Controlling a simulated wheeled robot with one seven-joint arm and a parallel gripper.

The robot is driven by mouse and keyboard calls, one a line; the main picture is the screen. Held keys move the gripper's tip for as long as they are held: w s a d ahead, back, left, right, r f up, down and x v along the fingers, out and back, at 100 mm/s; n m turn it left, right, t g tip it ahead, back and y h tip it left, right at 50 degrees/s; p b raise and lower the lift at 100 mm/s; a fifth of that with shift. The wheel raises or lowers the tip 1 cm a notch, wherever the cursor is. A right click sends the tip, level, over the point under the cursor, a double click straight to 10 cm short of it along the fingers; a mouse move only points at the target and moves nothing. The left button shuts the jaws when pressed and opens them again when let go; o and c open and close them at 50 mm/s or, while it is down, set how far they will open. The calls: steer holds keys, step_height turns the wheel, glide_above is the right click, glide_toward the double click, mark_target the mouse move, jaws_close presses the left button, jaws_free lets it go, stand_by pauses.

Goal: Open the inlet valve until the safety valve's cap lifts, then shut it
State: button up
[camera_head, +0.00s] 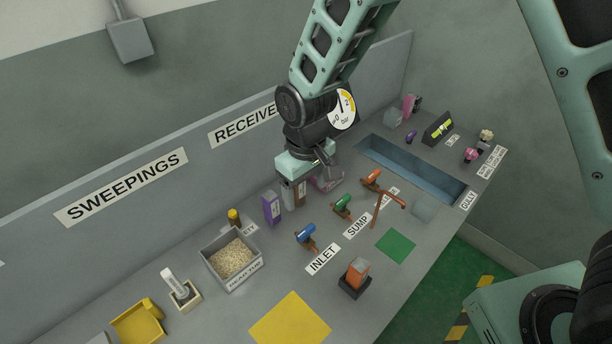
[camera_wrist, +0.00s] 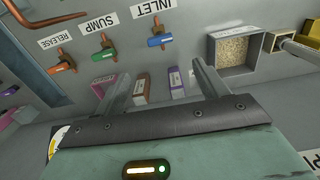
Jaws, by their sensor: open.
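The inlet valve has a blue handle (camera_head: 305,232) behind the INLET label (camera_head: 322,260); its handle (camera_wrist: 160,41) also shows at the top of the wrist view. My gripper (camera_wrist: 160,85) is open and empty, its two fingers apart. In the head view my gripper (camera_head: 303,182) is above the bench, behind and left of the green SUMP valve (camera_head: 342,204), apart from the blue handle. A round pressure gauge (camera_head: 344,108) is partly covered by my arm, and its reading is unclear. I cannot make out the safety valve's cap; my arm hides part of the RECEIVER panel.
Several upright boxes, one purple (camera_head: 271,208), stand under and beside my gripper. A grain-filled box (camera_head: 216,274) is at left, a blue sunken trough (camera_head: 412,168) at right.

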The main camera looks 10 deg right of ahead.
steer(key=shift+r, duration=1.65)
steer(key=shift+s, duration=0.1)
